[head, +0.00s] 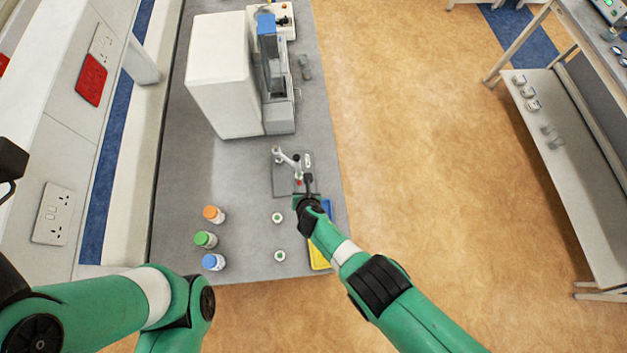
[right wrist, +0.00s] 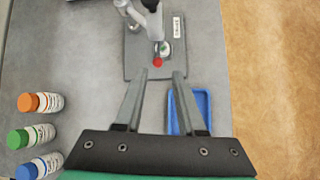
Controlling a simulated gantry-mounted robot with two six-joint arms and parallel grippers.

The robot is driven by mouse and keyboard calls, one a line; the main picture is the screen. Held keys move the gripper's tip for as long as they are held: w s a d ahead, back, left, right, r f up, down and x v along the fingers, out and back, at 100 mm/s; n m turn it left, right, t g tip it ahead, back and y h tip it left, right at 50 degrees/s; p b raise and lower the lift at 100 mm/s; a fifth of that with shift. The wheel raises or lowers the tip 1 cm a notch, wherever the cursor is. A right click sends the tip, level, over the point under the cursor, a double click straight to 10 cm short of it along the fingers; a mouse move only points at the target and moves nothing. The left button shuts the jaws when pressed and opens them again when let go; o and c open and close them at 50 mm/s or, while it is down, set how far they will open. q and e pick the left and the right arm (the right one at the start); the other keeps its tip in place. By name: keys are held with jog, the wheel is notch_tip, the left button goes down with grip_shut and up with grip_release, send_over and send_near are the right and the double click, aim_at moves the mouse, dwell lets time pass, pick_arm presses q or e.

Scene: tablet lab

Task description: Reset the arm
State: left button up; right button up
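My right gripper (head: 307,185) is over the right side of the bench, close to a grey-based lever device (head: 280,180). In the right wrist view its two fingers (right wrist: 160,76) are apart with nothing between them, and the tips are at the near edge of the device's base plate (right wrist: 136,66). The device has a pale jointed lever (head: 286,158), a red knob (right wrist: 158,63) and a small white label. My left arm (head: 95,300) is bent at the lower left of the head view. I do not see its gripper.
Bottles with orange (head: 211,213), green (head: 203,239) and blue (head: 211,262) caps stand on the bench at left. Two small containers (head: 278,217) are nearer the middle. A blue tray (right wrist: 205,106) and a yellow tray (head: 319,258) lie by the right edge. A white machine (head: 222,75) stands farther back.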

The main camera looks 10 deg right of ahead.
dwell(0.4)
